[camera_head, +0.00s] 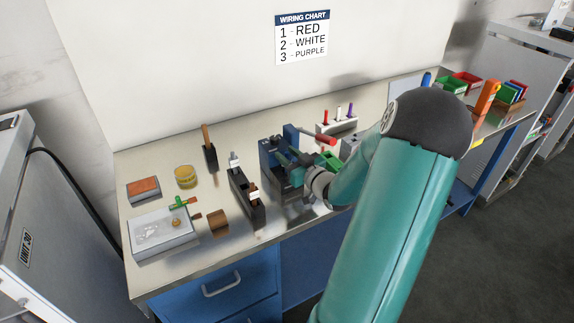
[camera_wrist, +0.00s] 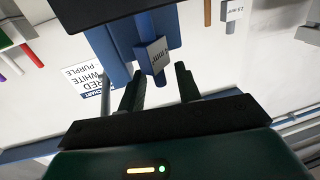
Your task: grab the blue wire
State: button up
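A blue frame (camera_head: 268,158) stands on the bench, partly hidden by my gripper (camera_head: 292,165). In the wrist view, a blue bar-like piece (camera_wrist: 145,24) carries a label (camera_wrist: 158,56) reading about 4 mm². A narrow blue end (camera_wrist: 159,79), which looks like the blue wire, sticks out below the label. My gripper also shows in the wrist view (camera_wrist: 160,83), with its two dark fingers apart on either side of this end. Gaps show on both sides, and I see no contact. How far the fingers reach along it is unclear.
A black dispenser (camera_head: 242,195) with labelled wires stands left of the blue frame. A red-handled tool (camera_head: 318,138) lies close behind my gripper. A white holder (camera_head: 337,124) with red, white and purple wires is at the back. The bench front-left holds a grey box (camera_head: 160,236).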

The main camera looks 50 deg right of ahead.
jog(key=shift+w+d, duration=0.1)
jog(key=shift+w, duration=0.3)
grip_shut()
